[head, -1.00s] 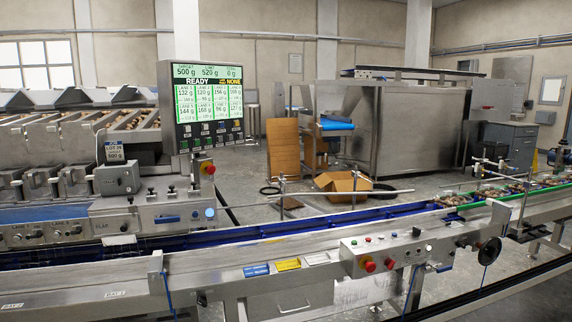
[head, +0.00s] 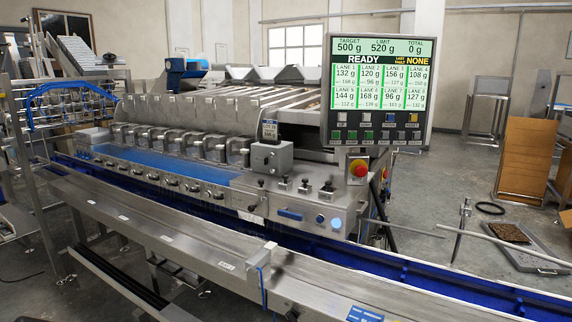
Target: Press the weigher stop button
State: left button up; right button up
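The weigher's screen (head: 379,81) stands at the right of the weigher and reads READY, with a total of 0 g. Two rows of small square buttons (head: 376,127) sit below it; their labels are too small to read. A row of lamps and knobs, including a round blue one (head: 336,223), is on the lower front panel. I cannot tell from the labels which one is the weigher stop. Neither of my grippers is in view.
The weigher body (head: 215,120) with several lanes fills the middle. A blue conveyor (head: 420,270) and a steel rail (head: 150,225) run across in front of it. Thin rods stand at the right, near a tray (head: 522,247) on the floor.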

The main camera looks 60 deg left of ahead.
aim_at(360, 170)
jog(key=u, duration=0.7)
jog(key=i, duration=0.65)
jog(key=u, duration=0.5)
jog(key=k, duration=1.25)
jog(key=u, duration=1)
jog(key=i, duration=1.5)
jog(key=z, duration=0.8)
